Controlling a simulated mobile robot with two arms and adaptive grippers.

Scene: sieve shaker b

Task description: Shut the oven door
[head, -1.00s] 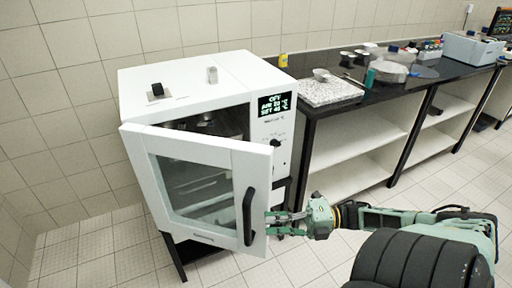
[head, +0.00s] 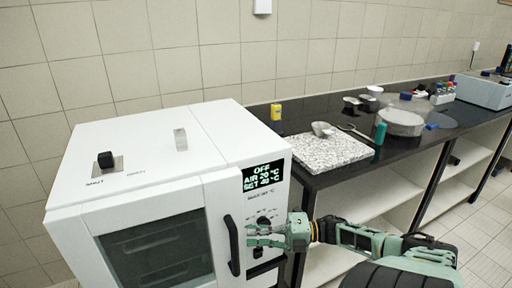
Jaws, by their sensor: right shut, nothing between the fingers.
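The white oven (head: 150,140) stands at the left of the head view. Its door (head: 208,220), with a dark window and a black handle (head: 232,246), now lies close against the oven front. I cannot tell whether it is fully latched. The display on the front panel (head: 263,177) reads OFF. My right gripper (head: 252,236) is shut and empty. It is in front of the panel's lower part, just right of the door handle. Its fingers point left and partly cover the panel's controls. My left gripper is not in view.
A black counter (head: 400,150) with white shelves runs to the right of the oven. On it are a speckled slab (head: 328,153), a small bowl, a teal bottle (head: 380,133) and a round sieve pan (head: 402,120). A yellow item (head: 276,112) stands near the wall.

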